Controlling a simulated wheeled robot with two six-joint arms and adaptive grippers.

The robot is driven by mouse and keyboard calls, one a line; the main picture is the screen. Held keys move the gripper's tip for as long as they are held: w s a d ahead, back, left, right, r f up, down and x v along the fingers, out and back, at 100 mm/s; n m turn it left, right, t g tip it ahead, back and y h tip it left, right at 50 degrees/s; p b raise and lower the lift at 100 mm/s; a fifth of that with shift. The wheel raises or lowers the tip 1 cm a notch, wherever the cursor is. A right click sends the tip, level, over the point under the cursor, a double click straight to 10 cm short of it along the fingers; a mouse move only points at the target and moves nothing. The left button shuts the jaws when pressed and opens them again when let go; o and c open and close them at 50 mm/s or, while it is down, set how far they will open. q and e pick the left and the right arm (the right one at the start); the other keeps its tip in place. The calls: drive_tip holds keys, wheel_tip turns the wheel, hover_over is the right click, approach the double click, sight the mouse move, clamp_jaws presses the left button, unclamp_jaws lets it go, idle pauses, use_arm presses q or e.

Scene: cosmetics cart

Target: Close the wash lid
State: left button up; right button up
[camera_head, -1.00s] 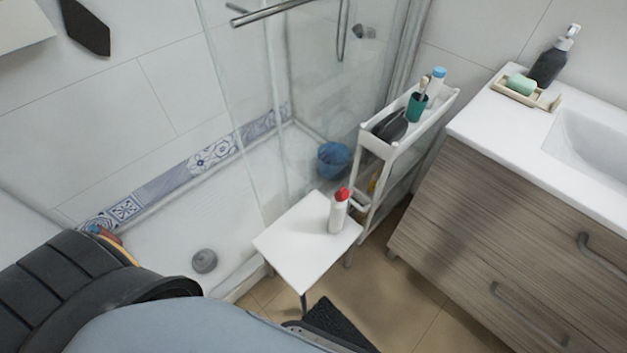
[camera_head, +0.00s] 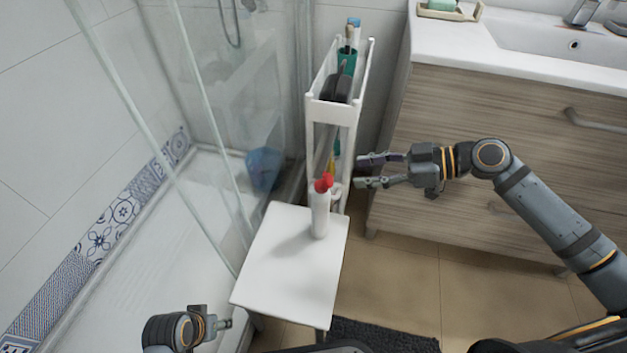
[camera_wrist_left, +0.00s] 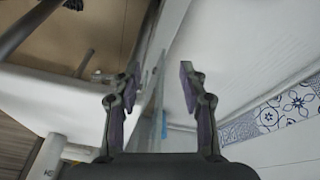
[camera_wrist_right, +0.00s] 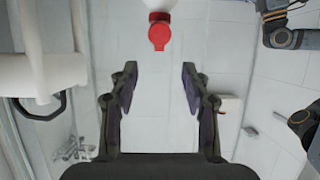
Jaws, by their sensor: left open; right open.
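The wash is a white bottle (camera_head: 320,217) standing upright on the white stool (camera_head: 285,275), near its far right corner. Its red lid (camera_head: 322,184) shows two red lumps and looks flipped open. The red lid also shows in the right wrist view (camera_wrist_right: 159,32), above and beyond the fingertips. My right gripper (camera_head: 362,173) is open and empty, to the right of the bottle at about lid height in the picture, apart from it. My left gripper (camera_head: 226,323) is low at the left, by the stool's near left corner. In the left wrist view it is open (camera_wrist_left: 157,82), with nothing held.
A narrow white cart (camera_head: 335,112) stands behind the bottle, with a green cup (camera_head: 347,64) and a dark item in its top tray. A wooden vanity (camera_head: 500,150) stands behind my right arm. Glass shower panels (camera_head: 165,130) rise left of the stool. A dark mat (camera_head: 380,335) lies on the floor.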

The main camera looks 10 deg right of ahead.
sight(325, 176)
use_arm(q)
drive_tip(key=shift+w+d+f+t+h+b, duration=0.1)
drive_tip(key=shift+w+d+f+t+b, duration=0.1)
drive_tip(key=shift+f+t+b, duration=0.25)
drive_tip(key=shift+w+d+f+t+h+b, duration=0.1)
drive_tip(key=shift+d+f+t+b, duration=0.1)
drive_tip(key=shift+f+b, duration=0.4)
drive_tip(key=shift+w+d+f+t+h+b, duration=0.1)
drive_tip(key=shift+w+d+f+t+b, duration=0.05)
drive_tip(key=shift+f+t+b, duration=0.3)
use_arm(e)
drive_tip(key=shift+x, duration=5.2)
use_arm(q)
drive_tip(key=shift+f, duration=0.1)
use_arm(e)
drive_tip(key=shift+r, duration=0.1)
clamp_jaws()
use_arm(q)
drive_tip(key=shift+s, duration=0.1)
